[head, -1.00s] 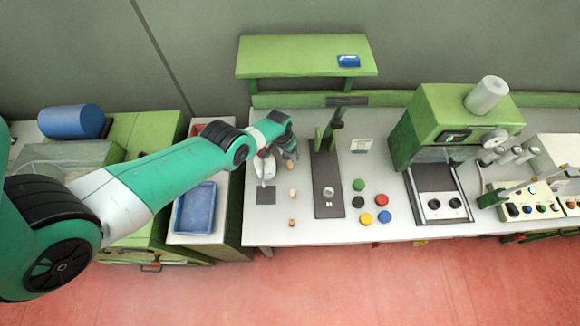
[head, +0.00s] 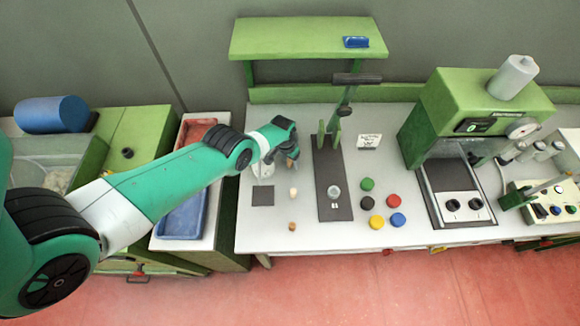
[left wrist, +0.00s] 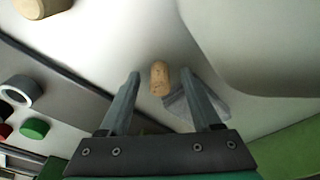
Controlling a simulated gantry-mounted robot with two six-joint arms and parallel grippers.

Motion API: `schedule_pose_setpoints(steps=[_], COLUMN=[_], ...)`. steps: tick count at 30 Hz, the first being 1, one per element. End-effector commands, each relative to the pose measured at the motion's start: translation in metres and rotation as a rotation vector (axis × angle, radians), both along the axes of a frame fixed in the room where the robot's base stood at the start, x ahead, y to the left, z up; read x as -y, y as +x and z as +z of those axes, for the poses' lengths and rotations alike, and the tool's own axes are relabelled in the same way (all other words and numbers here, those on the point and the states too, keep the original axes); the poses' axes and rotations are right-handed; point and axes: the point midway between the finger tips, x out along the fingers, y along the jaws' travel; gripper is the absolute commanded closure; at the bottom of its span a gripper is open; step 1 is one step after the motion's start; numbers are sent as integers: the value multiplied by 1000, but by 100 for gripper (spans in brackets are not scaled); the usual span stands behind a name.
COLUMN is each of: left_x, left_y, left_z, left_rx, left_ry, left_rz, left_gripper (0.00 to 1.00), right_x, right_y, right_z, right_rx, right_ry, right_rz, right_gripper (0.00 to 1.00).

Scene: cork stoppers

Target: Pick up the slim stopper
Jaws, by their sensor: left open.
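A tan slim stopper (left wrist: 160,78) shows in the left wrist view, in line with the gap between my left gripper's fingertips. Table surface shows on both sides of it, and neither finger visibly touches it. My left gripper (left wrist: 170,82) is open and points down over the table. In the head view my left gripper (head: 289,163) covers the spot where this stopper is. A wider stopper (head: 293,193) stands nearer the front and also shows in the left wrist view (left wrist: 32,6). Another stopper (head: 292,226) is further forward. My right gripper is not in view.
A pale white object (head: 262,172) stands just left of my left gripper. A dark press base (head: 334,211) with a small ring lies to the right, beside several coloured caps (head: 376,222). A dark square pad (head: 263,196) lies to the left.

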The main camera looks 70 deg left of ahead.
Motion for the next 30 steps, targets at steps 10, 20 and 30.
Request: schedule_pose_setpoints(steps=[10,20,30], left_x=[0,0,0], left_y=[0,0,0], left_z=[2,2,12], left_rx=[0,0,0], left_ry=[0,0,0], left_rz=[0,0,0], left_gripper=[73,100,100], right_x=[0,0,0], right_y=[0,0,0], right_z=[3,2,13], right_rx=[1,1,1], right_ry=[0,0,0], right_rz=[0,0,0], right_gripper=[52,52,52])
